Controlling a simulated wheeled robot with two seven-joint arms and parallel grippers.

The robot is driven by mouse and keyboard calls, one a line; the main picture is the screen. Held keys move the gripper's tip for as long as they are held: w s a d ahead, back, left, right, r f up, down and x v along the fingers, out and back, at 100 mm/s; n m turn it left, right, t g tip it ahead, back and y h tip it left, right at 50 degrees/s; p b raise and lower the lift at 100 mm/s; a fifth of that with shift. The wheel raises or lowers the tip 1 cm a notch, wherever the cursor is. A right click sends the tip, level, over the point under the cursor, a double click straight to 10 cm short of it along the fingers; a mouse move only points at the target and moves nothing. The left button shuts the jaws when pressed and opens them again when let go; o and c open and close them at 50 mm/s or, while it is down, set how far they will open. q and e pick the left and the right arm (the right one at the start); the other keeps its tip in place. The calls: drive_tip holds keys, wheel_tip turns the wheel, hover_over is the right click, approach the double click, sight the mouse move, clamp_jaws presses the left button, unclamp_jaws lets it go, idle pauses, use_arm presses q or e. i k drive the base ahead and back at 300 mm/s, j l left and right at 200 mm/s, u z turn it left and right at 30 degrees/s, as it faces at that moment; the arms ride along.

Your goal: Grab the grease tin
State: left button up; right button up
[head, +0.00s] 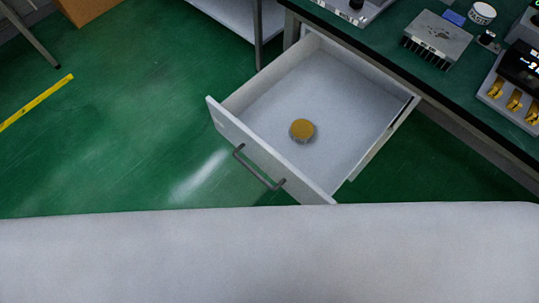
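A small round tin with a golden-brown top (302,129) lies in the open white drawer (262,101); it looks like the grease tin. It sits near the middle of the drawer floor, apart from the walls. Neither of my grippers shows in the head view.
The drawer is pulled out from under a green-topped bench (403,22), with a dark bar handle (258,169) on its front. On the bench are a finned metal block (437,40), a white round container (482,13) and a device with gold parts (514,99). A pale surface fills the bottom.

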sight(302, 130)
drive_tip(key=k+j+u, duration=0.1)
drive_tip(key=k+u, duration=0.15)
drive_tip(key=k, duration=0.15)
drive_tip(key=k+j+u, duration=0.25)
drive_tip(key=k, duration=0.15)
drive_tip(key=k+j+u, duration=0.25)
drive_tip(key=k, duration=0.15)
drive_tip(key=k+l, duration=0.05)
drive_tip(key=l, duration=0.05)
